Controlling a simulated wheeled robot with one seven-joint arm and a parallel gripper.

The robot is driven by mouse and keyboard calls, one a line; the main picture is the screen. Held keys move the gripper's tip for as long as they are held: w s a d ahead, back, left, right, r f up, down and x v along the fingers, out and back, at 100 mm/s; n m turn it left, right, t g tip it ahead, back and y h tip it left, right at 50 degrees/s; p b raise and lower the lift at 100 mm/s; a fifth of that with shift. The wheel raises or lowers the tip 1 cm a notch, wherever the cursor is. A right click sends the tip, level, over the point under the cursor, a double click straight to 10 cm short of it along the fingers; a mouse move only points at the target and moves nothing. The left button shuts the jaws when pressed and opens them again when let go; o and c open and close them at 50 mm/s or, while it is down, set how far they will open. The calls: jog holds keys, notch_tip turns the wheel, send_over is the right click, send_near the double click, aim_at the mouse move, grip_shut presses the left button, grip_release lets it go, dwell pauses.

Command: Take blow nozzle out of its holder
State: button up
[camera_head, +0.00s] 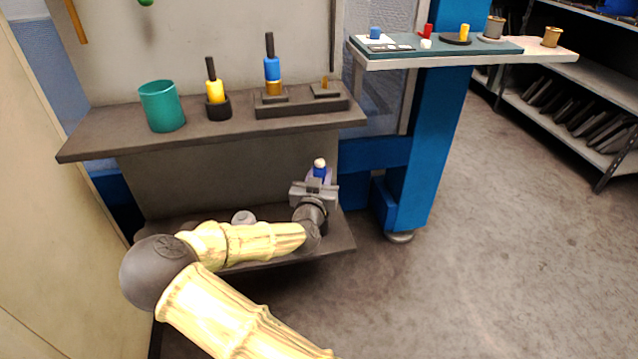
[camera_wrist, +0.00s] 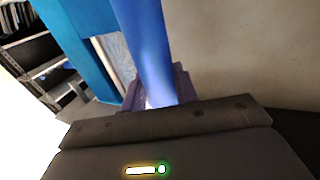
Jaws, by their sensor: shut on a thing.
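My gripper (camera_head: 320,178) is at the right end of the shelf unit, below the upper shelf's edge. It is shut on a blue piece with a pale rounded tip (camera_head: 320,165), which I take to be the blow nozzle. In the wrist view the blue shaft (camera_wrist: 146,45) rises upright from between the purplish fingers (camera_wrist: 158,98). Its lower part is hidden by my gripper. No holder shows around the held piece; I cannot tell which holder is its own.
The upper shelf (camera_head: 100,135) bears a teal cup (camera_head: 162,106), a yellow-handled tool (camera_head: 215,90) in a black stand, and a blue-handled tool (camera_head: 271,68) on a dark block (camera_head: 302,105). A blue post (camera_head: 425,150) stands right. Open floor lies beyond.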

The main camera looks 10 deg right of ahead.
aim_at(318, 170)
notch_tip(318, 170, up, 3)
jog(key=shift+r+p, duration=0.15)
jog(key=shift+p, duration=0.3)
jog(key=shift+a, duration=0.1)
